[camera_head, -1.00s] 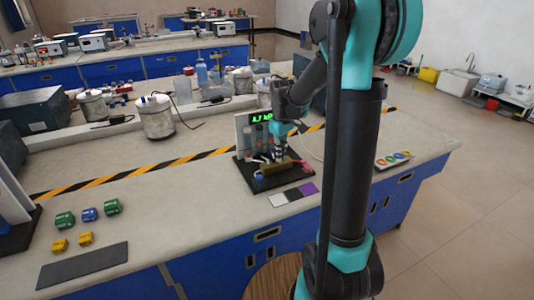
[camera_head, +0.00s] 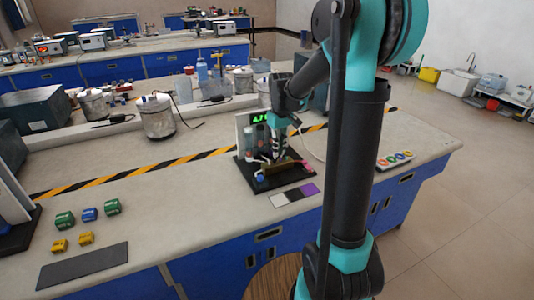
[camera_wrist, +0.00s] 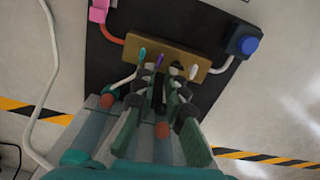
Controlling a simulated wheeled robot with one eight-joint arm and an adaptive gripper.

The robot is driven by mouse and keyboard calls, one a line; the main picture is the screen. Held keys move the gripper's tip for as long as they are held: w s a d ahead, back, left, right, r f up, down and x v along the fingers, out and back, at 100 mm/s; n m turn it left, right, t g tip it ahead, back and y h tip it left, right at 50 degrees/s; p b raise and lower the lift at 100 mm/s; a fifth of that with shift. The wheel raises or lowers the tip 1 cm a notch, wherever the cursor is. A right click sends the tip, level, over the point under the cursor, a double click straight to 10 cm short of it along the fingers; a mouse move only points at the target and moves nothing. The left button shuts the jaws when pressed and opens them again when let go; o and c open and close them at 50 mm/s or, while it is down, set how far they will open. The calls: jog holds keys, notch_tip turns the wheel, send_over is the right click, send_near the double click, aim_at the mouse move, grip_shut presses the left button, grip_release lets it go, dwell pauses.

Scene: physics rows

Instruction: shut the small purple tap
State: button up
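The small purple tap (camera_wrist: 159,60) shows in the wrist view as a short purple lever on a brass block (camera_wrist: 199,62), between a light-blue lever (camera_wrist: 143,53) and a pale lever (camera_wrist: 193,71). My gripper (camera_wrist: 163,72) is just in front of the block, with its two fingertips a narrow gap apart. The purple lever shows close to the left fingertip; I cannot tell whether they touch. In the head view my gripper (camera_head: 281,150) points down over the block, and the purple tap cannot be made out.
The block sits on a black base (camera_wrist: 96,72) with a blue-capped knob (camera_wrist: 248,45) at one side and a pink fitting (camera_wrist: 98,13) at the other. A lit display (camera_head: 260,118) stands behind. White tubing runs beside the base. The bench front left holds several small coloured blocks.

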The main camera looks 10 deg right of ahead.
jog(key=shift+s+d+r, duration=0.15)
jog(key=shift+s+r, duration=0.05)
jog(key=shift+r, duration=1.1)
jog(key=shift+s+d+r, duration=0.15)
jog(key=shift+r, duration=1.1)
